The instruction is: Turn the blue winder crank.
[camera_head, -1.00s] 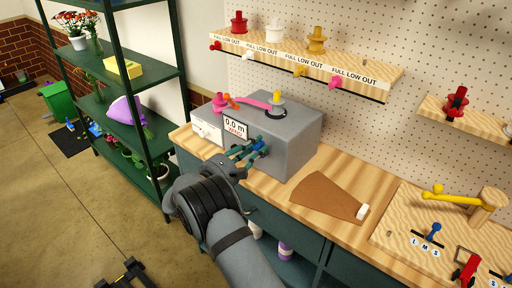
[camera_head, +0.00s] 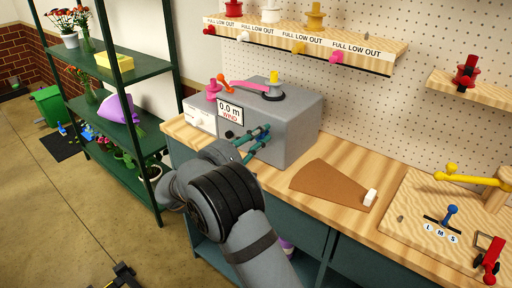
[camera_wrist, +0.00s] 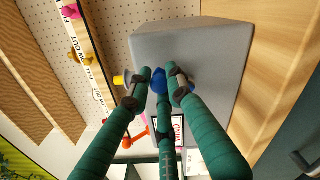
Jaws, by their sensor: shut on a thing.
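The grey winder box (camera_head: 290,125) stands on the wooden bench, with a display (camera_head: 230,112) on its front that reads 0.0 m above red lettering. The blue crank (camera_head: 265,129) is at the box's front face, mostly hidden by my fingers. In the wrist view the blue crank (camera_wrist: 158,83) shows between the teal fingers, against the grey face. My gripper (camera_head: 257,138) reaches the crank from the front; in the wrist view its fingertips (camera_wrist: 158,70) close around the blue part. The exact contact is partly hidden.
On the box top are a pink arm (camera_head: 250,86) and a yellow-topped post (camera_head: 274,77). A brown wrap sheet (camera_head: 325,184) lies right of the box. A spool shelf (camera_head: 300,37) is above. A green plant shelf (camera_head: 125,66) stands left.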

